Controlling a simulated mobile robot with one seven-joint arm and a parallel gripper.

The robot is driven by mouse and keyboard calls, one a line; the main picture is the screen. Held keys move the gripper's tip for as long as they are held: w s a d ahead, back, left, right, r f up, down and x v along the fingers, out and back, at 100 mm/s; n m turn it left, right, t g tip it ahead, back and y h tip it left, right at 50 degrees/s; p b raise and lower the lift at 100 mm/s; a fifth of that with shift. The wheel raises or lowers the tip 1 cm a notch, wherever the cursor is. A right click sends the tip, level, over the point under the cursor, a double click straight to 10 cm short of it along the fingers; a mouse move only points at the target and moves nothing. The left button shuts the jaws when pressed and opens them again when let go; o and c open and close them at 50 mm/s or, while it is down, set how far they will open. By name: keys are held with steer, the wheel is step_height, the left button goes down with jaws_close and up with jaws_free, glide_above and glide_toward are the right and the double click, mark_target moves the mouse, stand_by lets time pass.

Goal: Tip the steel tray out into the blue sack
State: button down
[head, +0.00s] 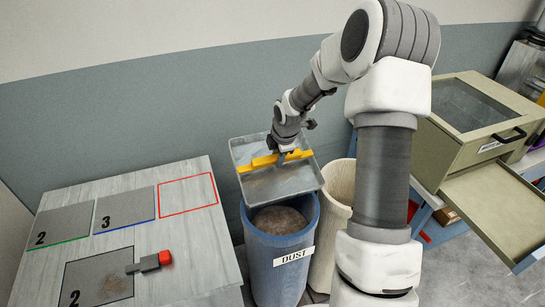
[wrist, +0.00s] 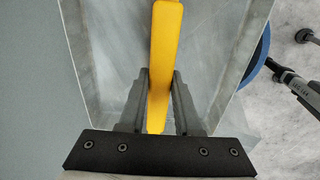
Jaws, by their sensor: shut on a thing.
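The steel tray (head: 290,182) is a shallow grey metal pan with a yellow bar handle (head: 262,161) across it. My gripper (head: 284,157) is shut on the yellow handle and holds the tray above and behind the mouth of the blue sack. The wrist view shows both fingers (wrist: 158,88) on either side of the handle (wrist: 166,40). The tray looks tilted, its near edge lower, with a faint brownish patch inside. The blue sack (head: 278,268) is a round, open-topped container labelled DUST, with brown dust inside. The tray covers part of its back rim.
A cream sack (head: 340,180) stands right of the blue one. A grey table (head: 180,255) at left holds numbered panels (head: 62,226) and a red-ended tool (head: 150,263). A beige cabinet (head: 480,130) with an open drawer (head: 495,200) stands at right. A wall is behind.

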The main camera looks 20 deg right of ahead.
steer(key=shift+r+g+p, duration=1.2)
steer(key=shift+g+p, duration=0.3)
steer(key=shift+p, duration=1.9)
steer(key=shift+g+p, duration=0.5)
steer(key=shift+p, duration=0.2)
steer(key=shift+s+a+r+m+b, duration=0.2)
steer(key=shift+a+r+m+b, duration=0.1)
steer(key=shift+a+m, duration=0.25)
steer(key=shift+s+a+r+m+b, duration=0.15)
steer(key=shift+a+m+b, duration=0.15)
steer(key=shift+m, duration=0.35)
steer(key=s+a+r+m+b, duration=0.4)
steer(key=s+a+m, duration=0.3)
steer(key=m, duration=0.8)
steer(key=shift+s+a+r+m+b, duration=0.2)
steer(key=shift+a+r+m+b, duration=0.1)
steer(key=shift+a, duration=0.7)
steer(key=shift+s, duration=0.1)
